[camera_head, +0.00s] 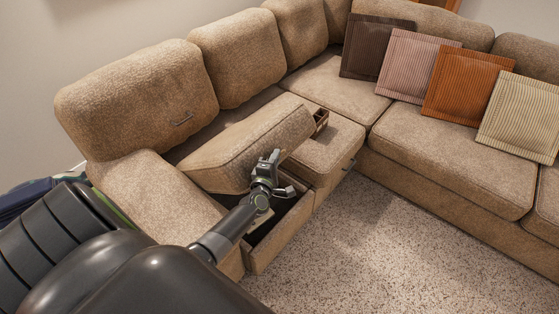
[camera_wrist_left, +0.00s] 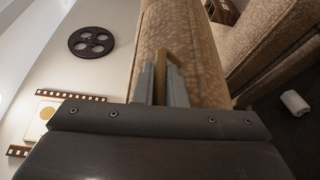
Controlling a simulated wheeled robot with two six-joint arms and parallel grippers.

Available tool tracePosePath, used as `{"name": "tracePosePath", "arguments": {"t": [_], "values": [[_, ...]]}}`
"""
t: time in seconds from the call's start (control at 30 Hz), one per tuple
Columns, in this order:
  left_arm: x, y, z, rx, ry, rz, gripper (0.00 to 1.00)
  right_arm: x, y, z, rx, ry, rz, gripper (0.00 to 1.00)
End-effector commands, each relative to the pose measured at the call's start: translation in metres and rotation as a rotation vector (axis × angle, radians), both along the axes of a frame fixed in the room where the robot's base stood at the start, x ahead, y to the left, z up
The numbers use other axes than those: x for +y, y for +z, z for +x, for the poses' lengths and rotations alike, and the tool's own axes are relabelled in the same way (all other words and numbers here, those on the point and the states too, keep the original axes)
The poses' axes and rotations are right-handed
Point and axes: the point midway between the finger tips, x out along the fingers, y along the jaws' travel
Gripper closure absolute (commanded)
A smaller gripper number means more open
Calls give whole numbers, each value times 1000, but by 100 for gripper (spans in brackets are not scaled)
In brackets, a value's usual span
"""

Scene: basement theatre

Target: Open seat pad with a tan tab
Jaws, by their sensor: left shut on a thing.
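The tan seat pad (camera_head: 248,140) on the left run of the sofa is tilted up, its front edge raised above the open compartment (camera_head: 280,219) below. My left gripper (camera_head: 270,162) is at the pad's raised front edge. In the left wrist view my left gripper (camera_wrist_left: 161,78) is shut on the tan tab (camera_wrist_left: 172,57), with a grey finger on each side of it. The pad (camera_wrist_left: 204,73) fills the middle of that view. The tab is too small to make out in the head view. My right gripper is not in view.
A second seat pad (camera_head: 323,151) lies flat beside it, with a small brown box (camera_head: 320,121) near the raised pad. Several striped cushions (camera_head: 405,62) lean on the right run. Speckled carpet (camera_head: 375,240) is clear in front. A white roll (camera_wrist_left: 295,102) lies low at right.

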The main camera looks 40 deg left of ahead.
Motion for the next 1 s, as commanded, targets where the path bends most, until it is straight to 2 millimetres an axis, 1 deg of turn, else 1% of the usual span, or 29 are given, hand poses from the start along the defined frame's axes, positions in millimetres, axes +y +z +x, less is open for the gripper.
{"name": "tracePosePath", "arguments": {"t": [0.03,0.27,0.57,0.7,0.87,1.0], "values": [[6,11,-1,4,3,-6,100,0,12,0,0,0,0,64],[25,41,1,7,3,-59,100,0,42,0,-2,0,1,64],[60,88,4,16,3,-150,100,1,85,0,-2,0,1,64],[81,110,5,20,2,-199,100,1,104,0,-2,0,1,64],[108,137,7,25,3,-258,100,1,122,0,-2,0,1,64],[136,161,10,30,3,-318,100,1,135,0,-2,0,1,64]]}}
